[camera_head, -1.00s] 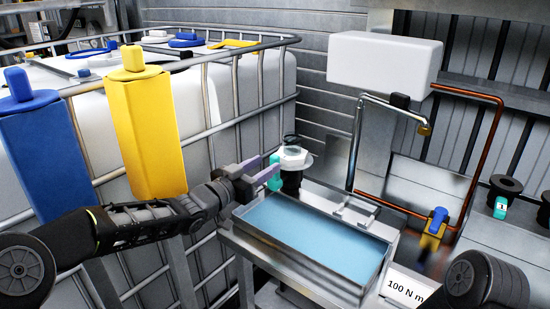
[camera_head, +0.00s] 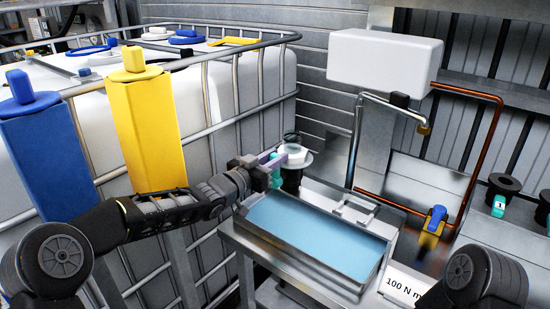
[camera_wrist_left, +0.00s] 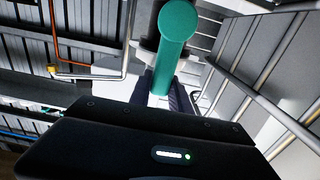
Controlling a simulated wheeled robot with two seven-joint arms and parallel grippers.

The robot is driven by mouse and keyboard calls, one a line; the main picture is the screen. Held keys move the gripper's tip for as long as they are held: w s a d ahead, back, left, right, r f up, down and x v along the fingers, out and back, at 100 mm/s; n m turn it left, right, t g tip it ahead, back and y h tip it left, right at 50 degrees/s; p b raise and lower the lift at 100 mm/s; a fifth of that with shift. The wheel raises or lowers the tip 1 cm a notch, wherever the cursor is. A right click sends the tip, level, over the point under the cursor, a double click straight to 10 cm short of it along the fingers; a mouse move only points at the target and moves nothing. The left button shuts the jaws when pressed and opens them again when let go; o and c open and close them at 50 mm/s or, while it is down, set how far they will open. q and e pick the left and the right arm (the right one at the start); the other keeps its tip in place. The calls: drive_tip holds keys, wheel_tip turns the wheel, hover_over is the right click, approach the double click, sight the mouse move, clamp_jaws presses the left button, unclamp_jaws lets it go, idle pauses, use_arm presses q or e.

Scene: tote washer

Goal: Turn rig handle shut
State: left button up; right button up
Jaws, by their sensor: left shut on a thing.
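The rig (camera_head: 291,178) is a black upright fitting with a white collar and a clear top, at the back left corner of the blue basin. Its teal handle (camera_head: 277,174) sticks out on the left side of the fitting. My left gripper (camera_head: 274,167) is shut on the teal handle, and its fingers partly hide it. In the left wrist view the round teal handle end (camera_wrist_left: 178,28) points toward the camera, with the dark fingers on either side of its lower part. My right gripper is not in view.
A metal basin (camera_head: 380,262) with blue liquid stands right of the rig. A caged white tank (camera_head: 262,85) with blue (camera_head: 45,150) and yellow (camera_head: 147,130) holders is at left. A white box (camera_head: 385,62), copper pipe (camera_head: 497,130) and blue-yellow valve (camera_head: 433,224) are at right.

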use_arm(q)
clamp_jaws()
idle(0.9)
